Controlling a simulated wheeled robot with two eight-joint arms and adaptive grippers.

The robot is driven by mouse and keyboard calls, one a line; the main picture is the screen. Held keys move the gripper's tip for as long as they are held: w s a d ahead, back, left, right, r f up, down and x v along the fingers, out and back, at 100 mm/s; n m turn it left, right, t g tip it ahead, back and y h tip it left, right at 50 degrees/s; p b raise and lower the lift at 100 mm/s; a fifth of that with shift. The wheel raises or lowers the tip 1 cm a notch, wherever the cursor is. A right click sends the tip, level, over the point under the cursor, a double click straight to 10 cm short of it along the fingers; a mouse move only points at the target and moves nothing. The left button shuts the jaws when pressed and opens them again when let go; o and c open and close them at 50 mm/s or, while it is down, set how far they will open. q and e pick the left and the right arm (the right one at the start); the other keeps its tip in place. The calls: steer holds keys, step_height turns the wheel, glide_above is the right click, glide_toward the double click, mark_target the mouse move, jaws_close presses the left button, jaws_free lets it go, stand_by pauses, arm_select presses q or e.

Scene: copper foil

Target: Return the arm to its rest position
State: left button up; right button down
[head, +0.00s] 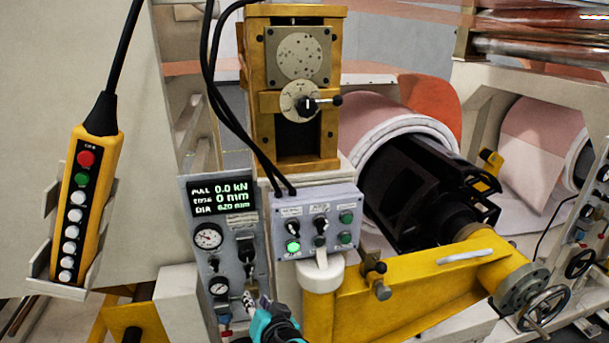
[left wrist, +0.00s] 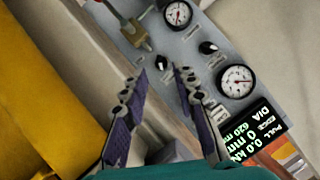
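My left gripper (head: 257,302) shows at the bottom centre of the head view, with a teal body and dark fingers, low in front of the grey gauge panel (head: 228,262). In the left wrist view the two purple-grey fingers of the left gripper (left wrist: 158,78) stand apart with nothing between them. The same gauge panel (left wrist: 190,48) lies beyond the fingertips, with a small brass-coloured valve or lever (left wrist: 136,34) ahead and to the left of them. I cannot tell exactly how far the fingertips are from the panel. My right gripper is not in view.
A yellow pendant (head: 88,205) hangs in a holder at left. A button box (head: 318,222) with a lit green button sits above right of the gripper. A yellow arm (head: 420,290) of the machine runs right, below a black roll core (head: 420,190).

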arm_select(q)
steer(key=s+a+f+g+h, duration=0.2)
steer(key=s+h, duration=0.1)
steer(key=s, duration=0.4)
steer(key=s+a+f+n+g+h, duration=0.1)
steer(key=s+a+f+g+h, duration=0.1)
steer(key=s, duration=0.6)
steer(key=shift+s+a+f+g+h, duration=0.15)
steer(key=shift+a+f+g+h, duration=0.15)
steer(key=shift+f+h, duration=0.4)
